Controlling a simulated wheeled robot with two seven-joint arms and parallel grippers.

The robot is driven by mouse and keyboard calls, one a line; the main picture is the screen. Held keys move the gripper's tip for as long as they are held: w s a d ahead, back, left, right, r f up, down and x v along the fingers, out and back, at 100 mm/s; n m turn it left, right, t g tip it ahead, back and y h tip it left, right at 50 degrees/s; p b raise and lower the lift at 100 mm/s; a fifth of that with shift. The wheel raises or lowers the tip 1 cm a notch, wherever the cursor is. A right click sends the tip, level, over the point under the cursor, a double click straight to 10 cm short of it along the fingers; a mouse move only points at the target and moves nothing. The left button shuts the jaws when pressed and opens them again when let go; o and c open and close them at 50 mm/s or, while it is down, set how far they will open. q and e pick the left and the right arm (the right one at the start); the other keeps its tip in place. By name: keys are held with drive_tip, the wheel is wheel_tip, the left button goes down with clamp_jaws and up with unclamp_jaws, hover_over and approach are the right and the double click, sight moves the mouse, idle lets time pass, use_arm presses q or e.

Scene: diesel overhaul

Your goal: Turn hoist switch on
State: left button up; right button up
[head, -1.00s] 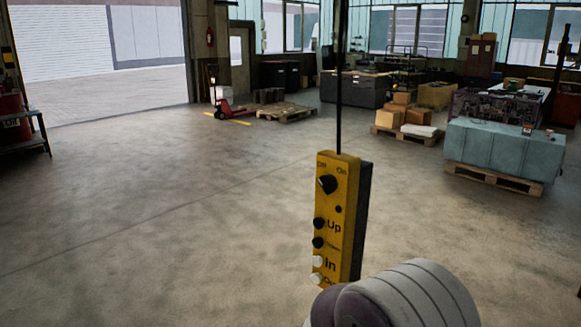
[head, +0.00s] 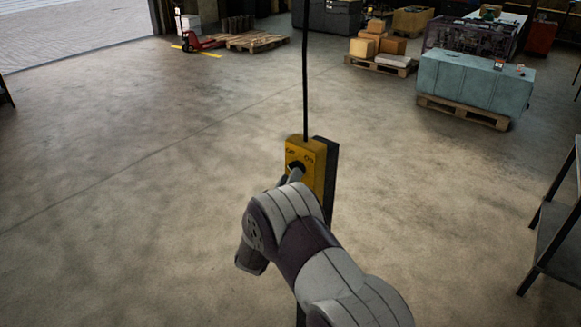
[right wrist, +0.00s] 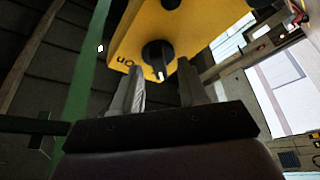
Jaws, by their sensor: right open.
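The yellow hoist pendant (head: 318,161) hangs upright from a black cable, its lower buttons hidden behind my right arm. Its black rotary switch (head: 297,168) sits at the top under "Off" and "On" labels. In the right wrist view the switch (right wrist: 157,55) shows upside down, its white mark pointing down, not at the "On" label at its left. My right gripper (right wrist: 162,78) is open, one finger on each side of the switch; I cannot tell whether they touch it. In the head view the right gripper (head: 291,180) is mostly hidden by my wrist. My left gripper is not in view.
A dark metal shelf or table (head: 556,225) stands at the right edge. A teal-covered pallet load (head: 470,82), cardboard boxes (head: 375,38) and a red pallet jack (head: 203,42) are far behind. The floor around the pendant is clear.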

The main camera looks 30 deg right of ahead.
drive_tip(key=shift+w+d+r, duration=0.2)
drive_tip(key=shift+w+d, duration=0.2)
drive_tip(key=shift+d, duration=0.05)
drive_tip(key=shift+c, duration=0.9)
clamp_jaws()
drive_tip(key=shift+f, duration=0.1)
